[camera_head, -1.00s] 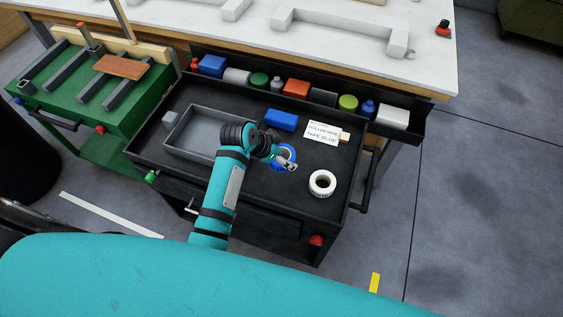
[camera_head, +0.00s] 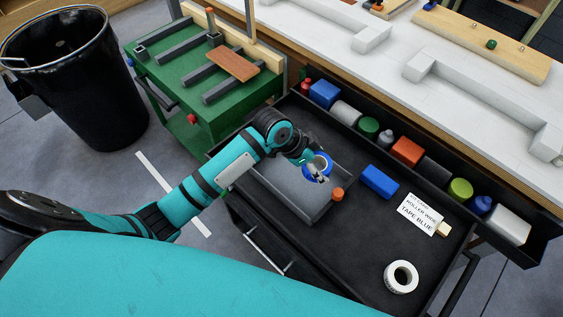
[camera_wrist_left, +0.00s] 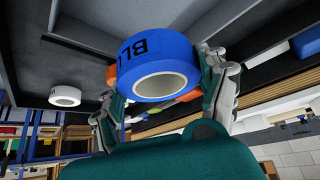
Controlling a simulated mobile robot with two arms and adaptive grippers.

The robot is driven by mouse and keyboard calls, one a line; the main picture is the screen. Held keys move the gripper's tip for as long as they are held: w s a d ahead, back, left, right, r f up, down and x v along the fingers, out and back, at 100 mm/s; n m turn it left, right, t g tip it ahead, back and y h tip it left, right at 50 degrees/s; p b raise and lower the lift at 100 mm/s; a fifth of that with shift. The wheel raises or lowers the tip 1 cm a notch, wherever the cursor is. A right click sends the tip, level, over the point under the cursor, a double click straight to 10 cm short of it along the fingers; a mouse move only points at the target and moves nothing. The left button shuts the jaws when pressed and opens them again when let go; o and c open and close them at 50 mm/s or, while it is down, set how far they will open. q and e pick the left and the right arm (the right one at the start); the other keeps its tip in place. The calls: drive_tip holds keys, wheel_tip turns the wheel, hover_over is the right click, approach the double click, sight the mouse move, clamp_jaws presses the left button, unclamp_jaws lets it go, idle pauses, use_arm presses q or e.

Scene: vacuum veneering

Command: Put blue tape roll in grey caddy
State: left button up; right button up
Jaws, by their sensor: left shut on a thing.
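The blue tape roll (camera_head: 325,161) is in my left gripper (camera_head: 316,172), held above the right part of the grey caddy (camera_head: 275,187). In the left wrist view the roll (camera_wrist_left: 160,50) sits between the two fingers (camera_wrist_left: 165,85), its dark lettering partly visible. The caddy is an open grey tray on the black cart top; my arm and gripper hide part of it. The gap between roll and caddy floor is hard to judge. My right gripper is not in view.
A white tape roll (camera_head: 401,277), a printed card (camera_head: 420,213) and a blue block (camera_head: 380,181) lie right of the caddy. A small orange piece (camera_head: 337,194) is at the caddy's right edge. A bin row (camera_head: 345,128) lines the cart's back.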

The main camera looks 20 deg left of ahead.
use_arm(q)
hover_over(319, 187)
drive_tip(key=s+a, duration=0.1)
drive_tip(key=a, duration=0.1)
drive_tip(key=f, duration=0.5)
drive_tip(key=shift+s+d+f, duration=0.15)
drive_tip(key=shift+d, duration=0.1)
drive_tip(key=shift+f, duration=0.35)
wheel_tip(319, 187, down, 4)
drive_tip(key=shift+a+r, duration=0.1)
drive_tip(key=shift+r, duration=0.05)
drive_tip(key=o, duration=1.2)
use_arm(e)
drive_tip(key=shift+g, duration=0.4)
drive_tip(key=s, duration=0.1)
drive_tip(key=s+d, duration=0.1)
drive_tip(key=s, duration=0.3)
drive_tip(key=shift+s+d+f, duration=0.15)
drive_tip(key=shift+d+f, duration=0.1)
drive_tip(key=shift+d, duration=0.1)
